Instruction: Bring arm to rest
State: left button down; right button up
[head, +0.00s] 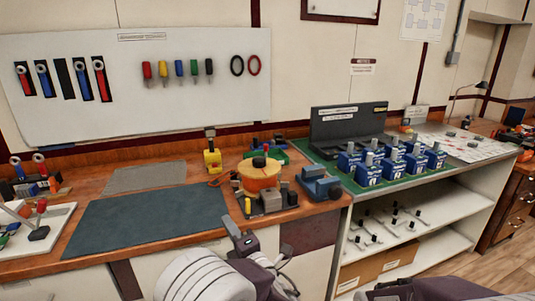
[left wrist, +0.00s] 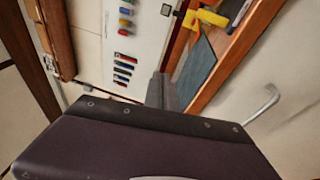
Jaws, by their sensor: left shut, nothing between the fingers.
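My left gripper (head: 235,228) is at the lower middle of the head view, in front of the workbench's front edge. It is shut and empty, and it touches nothing that I can see. Its closed dark fingers (left wrist: 162,92) also show in the left wrist view, with nothing between them. My right arm comes in at the bottom right of the head view. A dark part near its end (head: 392,290) shows at the bottom edge, but its fingers cannot be made out.
The wooden workbench holds a dark mat (head: 150,222), an orange spool (head: 260,174), a blue vise-like tool (head: 318,184) and a white tray (head: 62,215). Several blue breakers (head: 393,160) stand on the green surface at right. Shelves (head: 440,245) lie below. The mat is clear.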

pick_arm(q)
jog(key=s+a+n+g+y, duration=0.2)
jog(key=s+a+n+g, duration=0.15)
jog(key=a, duration=0.45)
jog(key=s+a+n+g+y, duration=0.2)
jog(key=a+n+g, duration=0.2)
jog(key=a, duration=0.4)
jog(key=s+a+f+n+g+h, duration=0.2)
jog(key=s+a+f+n+g, duration=0.6)
jog(key=s, duration=0.4)
jog(key=s+d+f+n+g+h, duration=0.2)
jog(key=s+d+f+n+h, duration=0.45)
jog(key=n, duration=0.65)
jog(key=s+d+f+n+h, duration=0.3)
jog(key=d+f+n+h, duration=0.25)
jog(key=n, duration=0.45)
jog(key=w+d+n+t, duration=0.3)
jog(key=w+d+n, duration=0.1)
jog(key=n, duration=0.5)
notch_tip(320, 180, up, 16)
jog(key=p, duration=1.6)
jog(key=shift+s+m+h, duration=0.25)
jog(key=shift+m+h, duration=0.1)
jog(key=shift+h, duration=0.05)
